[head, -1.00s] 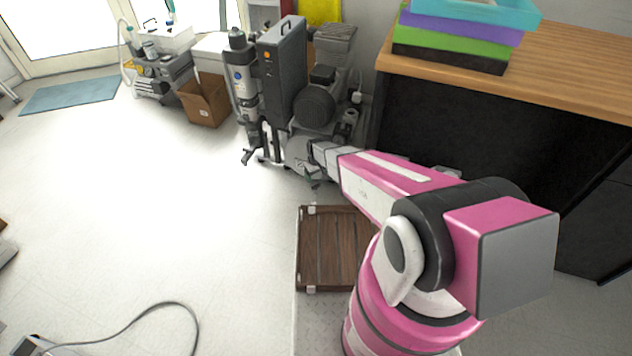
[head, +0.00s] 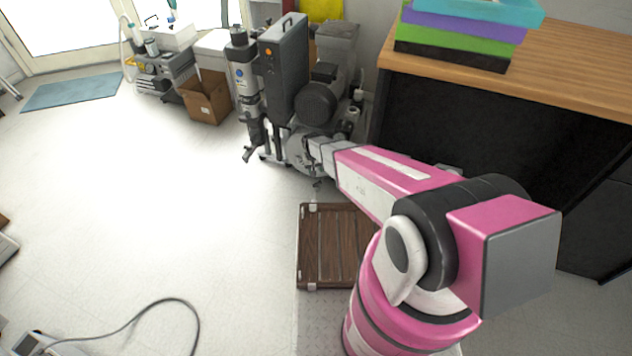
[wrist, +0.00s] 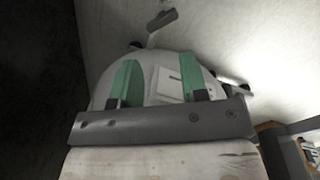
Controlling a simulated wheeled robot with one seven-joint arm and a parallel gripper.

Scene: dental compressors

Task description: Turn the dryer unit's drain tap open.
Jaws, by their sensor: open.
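The dryer unit, a grey upright cylinder (head: 243,85) beside a tall grey box (head: 287,75), stands on the compressor in the head view. A dark lever-like part (head: 249,154) hangs low under the cylinder; I cannot tell for sure that it is the drain tap. In the wrist view a dark grey handle on a pale stem (wrist: 163,19) shows at the top, beyond the fingertips. My gripper (wrist: 158,80) is open, its two green fingers apart, with a pale rounded surface (wrist: 150,62) behind them. In the head view its fingers are mostly hidden at the arm's far end, low by the compressor.
A bench (head: 570,65) with stacked coloured trays (head: 460,35) stands close on the right. A cardboard box (head: 207,97) is at the left back.

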